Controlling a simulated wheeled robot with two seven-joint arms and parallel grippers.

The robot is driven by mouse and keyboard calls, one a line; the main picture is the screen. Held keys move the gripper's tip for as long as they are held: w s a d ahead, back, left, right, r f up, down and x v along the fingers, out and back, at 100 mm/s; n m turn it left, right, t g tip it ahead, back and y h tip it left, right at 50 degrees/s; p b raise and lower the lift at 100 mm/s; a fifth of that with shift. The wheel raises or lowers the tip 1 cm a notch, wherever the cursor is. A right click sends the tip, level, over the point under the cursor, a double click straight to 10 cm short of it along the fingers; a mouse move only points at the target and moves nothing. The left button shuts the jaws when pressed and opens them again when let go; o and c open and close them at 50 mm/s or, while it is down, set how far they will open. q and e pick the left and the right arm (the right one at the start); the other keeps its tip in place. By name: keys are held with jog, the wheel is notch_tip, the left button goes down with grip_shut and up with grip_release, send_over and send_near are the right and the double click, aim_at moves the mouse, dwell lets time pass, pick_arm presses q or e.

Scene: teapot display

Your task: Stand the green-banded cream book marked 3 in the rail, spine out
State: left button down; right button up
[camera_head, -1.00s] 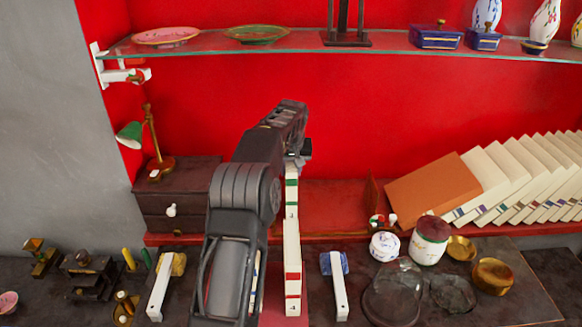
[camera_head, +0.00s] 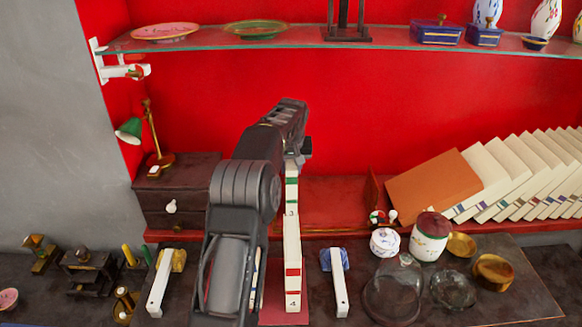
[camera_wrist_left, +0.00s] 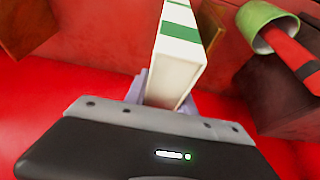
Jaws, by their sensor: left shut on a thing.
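The green-banded cream book marked 3 (camera_head: 292,199) is upright, with its narrow banded spine facing the head camera. My left gripper (camera_head: 301,152) is shut on its upper part, which my arm partly hides. In the left wrist view, the cream book (camera_wrist_left: 178,68) with green bands sits between the fingers of my left gripper (camera_wrist_left: 163,94). The red shelf ledge that looks like the rail (camera_head: 336,197) lies behind and to the right of it. I cannot tell whether the book's foot touches that ledge. My right gripper is not in view.
A red-banded book marked 4 (camera_head: 292,258) is just below the held book in the picture. An orange book (camera_head: 434,188) and several cream books (camera_head: 505,175) lean at the right, beside a thin brown divider (camera_head: 373,200). Jars (camera_head: 431,236) stand in front. A dark drawer box (camera_head: 177,197) stands left.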

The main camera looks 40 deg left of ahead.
aim_at(291, 161)
pick_arm(q)
jog(key=c, duration=1.1)
grip_release()
jog(key=shift+r, duration=0.1)
jog(key=shift+o, duration=0.7)
jog(key=shift+s, duration=0.1)
jog(key=b+v, duration=0.1)
jog(key=v, duration=0.6)
jog(key=shift+s+d+r+b, duration=0.1)
jog(key=shift+d+r+b, duration=0.05)
jog(key=shift+r+b, duration=0.2)
jog(key=shift+f, duration=0.1)
